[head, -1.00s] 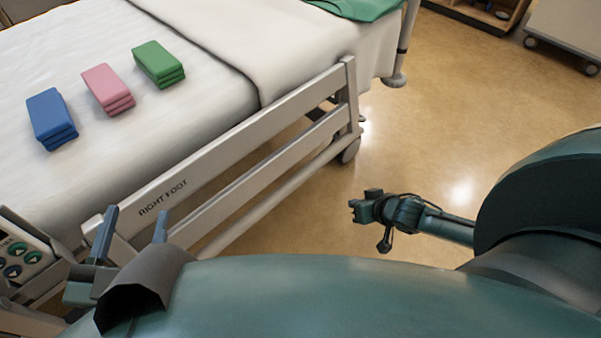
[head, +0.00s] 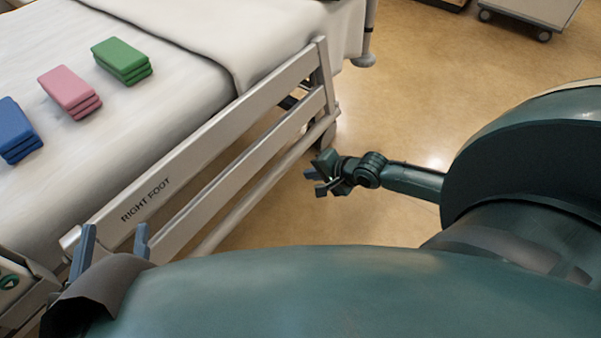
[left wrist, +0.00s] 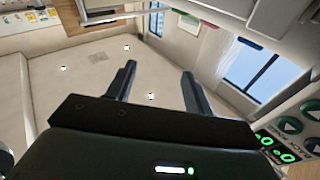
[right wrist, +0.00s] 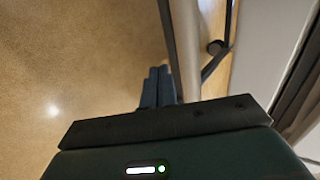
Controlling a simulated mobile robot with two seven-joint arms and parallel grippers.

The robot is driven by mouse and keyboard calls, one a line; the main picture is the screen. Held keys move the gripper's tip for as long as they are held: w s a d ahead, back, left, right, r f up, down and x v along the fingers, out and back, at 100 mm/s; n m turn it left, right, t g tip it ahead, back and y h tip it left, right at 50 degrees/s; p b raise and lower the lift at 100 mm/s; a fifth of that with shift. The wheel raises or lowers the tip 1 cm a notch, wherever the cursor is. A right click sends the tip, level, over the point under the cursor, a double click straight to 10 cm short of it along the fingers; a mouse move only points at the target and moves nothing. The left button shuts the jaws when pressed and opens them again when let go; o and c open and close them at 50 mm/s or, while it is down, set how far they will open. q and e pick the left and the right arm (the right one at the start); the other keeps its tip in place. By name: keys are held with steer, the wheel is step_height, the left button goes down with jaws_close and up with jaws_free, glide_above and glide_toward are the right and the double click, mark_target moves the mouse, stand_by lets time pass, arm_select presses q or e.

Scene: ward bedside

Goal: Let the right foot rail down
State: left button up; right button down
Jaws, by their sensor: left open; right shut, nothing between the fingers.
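The right foot rail (head: 215,136), a pale slatted side rail marked RIGHT FOOT, stands raised along the near side of the bed. My left gripper (head: 114,240) is open at the near left end of the rail, its two fingers apart and nothing seen between them. The fingers also show spread in the left wrist view (left wrist: 158,85). My right gripper (head: 315,180) is shut and empty, out over the floor to the right of the rail's far part, apart from it. Its closed fingers show in the right wrist view (right wrist: 158,88), beside a pale bar.
Blue (head: 18,132), pink (head: 70,92) and green (head: 122,62) folded stacks lie on the bed (head: 150,105). A control panel with green buttons (left wrist: 291,125) shows in the left wrist view. Open floor (head: 420,90) lies right of the bed; a wheeled cabinet (head: 530,12) stands at the back.

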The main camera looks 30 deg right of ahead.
arm_select(q)
steer(key=shift+d+n+b, duration=0.15)
steer(key=shift+n+b, duration=0.15)
steer(key=shift+b, duration=0.35)
arm_select(e)
steer(key=w, duration=0.1)
steer(key=w+a, duration=0.1)
steer(key=w, duration=0.1)
steer(key=shift+w+a, duration=0.25)
steer(key=shift+w, duration=0.05)
steer(key=w+b, duration=0.1)
steer(key=w+a+f+t, duration=0.1)
steer(key=w, duration=0.1)
steer(key=w+a+f+t+b, duration=0.1)
steer(key=shift+w+y+b, duration=0.3)
steer(key=shift+w, duration=0.1)
arm_select(q)
steer(key=shift+w+r+m+t+h, duration=0.3)
steer(key=shift+r+m+t+h, duration=0.2)
steer(key=shift+r+h, duration=0.4)
arm_select(e)
steer(key=shift+w, duration=0.25)
steer(key=shift+a, duration=0.1)
arm_select(q)
steer(key=shift+d, duration=0.1)
arm_select(e)
steer(key=shift+s, duration=0.1)
